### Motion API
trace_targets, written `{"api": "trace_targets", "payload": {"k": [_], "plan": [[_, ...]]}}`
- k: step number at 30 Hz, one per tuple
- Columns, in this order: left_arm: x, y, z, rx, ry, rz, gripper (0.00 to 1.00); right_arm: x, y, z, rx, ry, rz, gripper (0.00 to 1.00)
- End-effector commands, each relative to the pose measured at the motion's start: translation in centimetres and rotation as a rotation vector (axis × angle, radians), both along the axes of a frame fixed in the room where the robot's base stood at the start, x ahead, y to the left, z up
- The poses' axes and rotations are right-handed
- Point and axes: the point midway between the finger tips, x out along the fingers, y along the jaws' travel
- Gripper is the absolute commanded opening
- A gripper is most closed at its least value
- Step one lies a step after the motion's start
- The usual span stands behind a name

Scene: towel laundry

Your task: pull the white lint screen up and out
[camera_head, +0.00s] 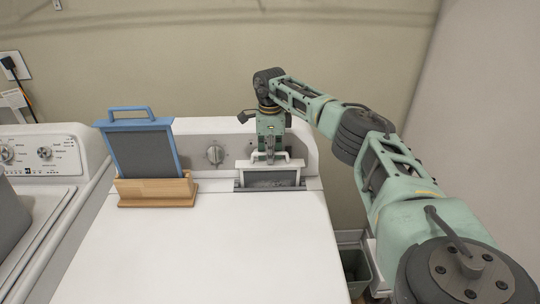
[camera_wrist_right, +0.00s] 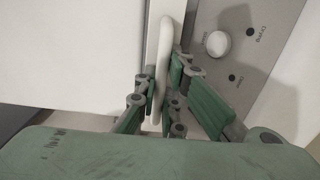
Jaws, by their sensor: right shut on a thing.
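The white lint screen (camera_head: 270,166) stands in a slot at the back of the white dryer top. Its upper frame and some grey mesh (camera_head: 270,179) show above the slot; its lower part is hidden. My right gripper (camera_head: 270,158) points down from above and is shut on the screen's white handle. In the right wrist view the white handle (camera_wrist_right: 163,70) runs between the green fingers of my right gripper (camera_wrist_right: 168,85). My left gripper is not in view.
A blue-framed screen (camera_head: 146,148) stands in a wooden holder (camera_head: 157,191) on the dryer's left side. The dryer top (camera_head: 205,250) in front is clear. A dial (camera_head: 215,154) sits on the back panel. A washer (camera_head: 45,155) stands left, and a grey bin (camera_head: 354,265) right.

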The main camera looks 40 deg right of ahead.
Motion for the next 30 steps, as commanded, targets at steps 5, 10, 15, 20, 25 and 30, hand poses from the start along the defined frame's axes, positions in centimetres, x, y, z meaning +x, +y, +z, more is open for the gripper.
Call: {"api": "trace_targets", "payload": {"k": [5, 10, 15, 20, 25, 30], "plan": [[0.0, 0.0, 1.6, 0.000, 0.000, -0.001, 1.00, 0.0, 0.0, 2.0, 0.001, -0.002, 0.000, 0.00], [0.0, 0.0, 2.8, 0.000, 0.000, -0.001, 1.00, 0.0, 0.0, 3.3, 0.000, -0.001, 0.000, 0.00], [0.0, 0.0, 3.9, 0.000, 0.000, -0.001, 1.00, 0.0, 0.0, 4.7, 0.000, -0.001, 0.000, 0.00], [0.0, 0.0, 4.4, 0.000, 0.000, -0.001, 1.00, 0.0, 0.0, 5.3, 0.000, -0.001, 0.000, 0.00], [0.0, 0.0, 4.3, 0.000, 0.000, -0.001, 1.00, 0.0, 0.0, 5.2, 0.000, -0.001, 0.000, 0.00], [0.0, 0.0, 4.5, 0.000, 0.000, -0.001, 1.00, 0.0, 0.0, 5.4, 0.000, -0.001, 0.000, 0.00]]}}
